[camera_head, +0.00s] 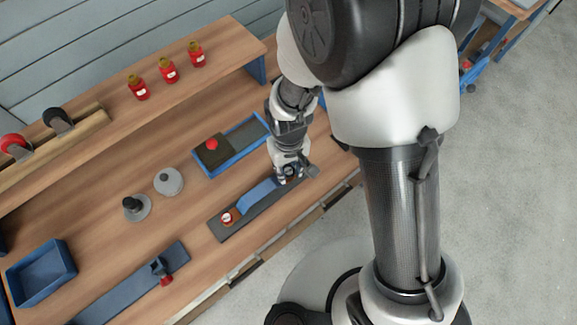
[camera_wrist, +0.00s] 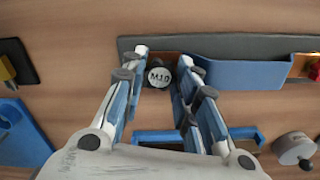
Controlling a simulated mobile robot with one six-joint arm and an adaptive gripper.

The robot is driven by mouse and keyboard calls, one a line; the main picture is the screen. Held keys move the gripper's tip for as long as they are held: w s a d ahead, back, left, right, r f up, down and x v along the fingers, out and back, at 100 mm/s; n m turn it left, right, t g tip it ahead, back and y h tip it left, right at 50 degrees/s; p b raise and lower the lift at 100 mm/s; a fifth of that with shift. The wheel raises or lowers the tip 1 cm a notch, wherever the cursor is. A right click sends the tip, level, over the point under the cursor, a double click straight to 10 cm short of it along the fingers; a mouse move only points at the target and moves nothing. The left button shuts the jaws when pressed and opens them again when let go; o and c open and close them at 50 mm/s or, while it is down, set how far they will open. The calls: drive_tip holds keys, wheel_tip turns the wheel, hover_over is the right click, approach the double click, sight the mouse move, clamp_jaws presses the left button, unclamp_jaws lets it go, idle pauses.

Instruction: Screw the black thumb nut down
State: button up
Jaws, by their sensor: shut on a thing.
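The black thumb nut (camera_wrist: 159,76), with a pale top marked M10, sits between the fingertips of my gripper (camera_wrist: 161,68) in the wrist view. My gripper is shut on it, at the left end of the dark base plate (camera_wrist: 230,45). A blue bracket (camera_wrist: 242,73) lies along the plate beside the nut. In the head view my gripper (camera_head: 289,175) points down at the plate's far right end and largely hides the nut. A red knob (camera_head: 228,216) sits at the plate's other end. The thread under the nut is hidden.
A blue-rimmed tray (camera_head: 202,173) with a red knob stands behind the plate. Two round grey bases (camera_head: 168,181) stand to the left. A blue bin (camera_head: 41,273) and a blue rail (camera_head: 130,287) are further left. Red bottles (camera_head: 168,70) stand on the shelf.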

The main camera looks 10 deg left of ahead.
drive_tip(key=m, duration=0.7)
drive_tip(key=shift+m, duration=0.3)
drive_tip(key=m, duration=0.8)
drive_tip(key=shift+m, duration=0.4)
drive_tip(key=o, duration=0.8)
